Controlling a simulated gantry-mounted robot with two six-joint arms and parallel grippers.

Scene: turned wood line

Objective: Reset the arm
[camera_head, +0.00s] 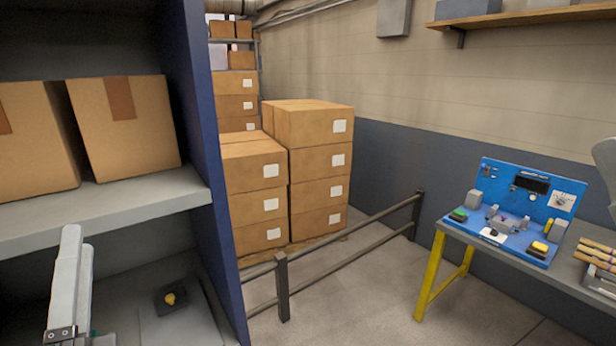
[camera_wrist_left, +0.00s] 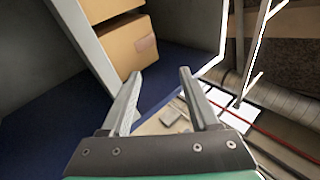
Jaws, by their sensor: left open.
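My left gripper (camera_head: 76,242) is at the lower left of the head view, in front of the shelf unit, its grey fingers pointing up. In the left wrist view my left gripper (camera_wrist_left: 160,73) has two straight fingers spread apart with nothing between them. It is empty. Only part of the left arm shows at the bottom edge of the head view. My right gripper is not in view.
A blue-sided shelf unit (camera_head: 190,120) holds cardboard boxes (camera_head: 125,130) on a grey shelf. Below is a small dark item with a yellow part (camera_head: 170,299). Stacked cartons (camera_head: 312,150), a metal railing (camera_head: 350,237) and a workbench with a blue board (camera_head: 516,205) stand beyond.

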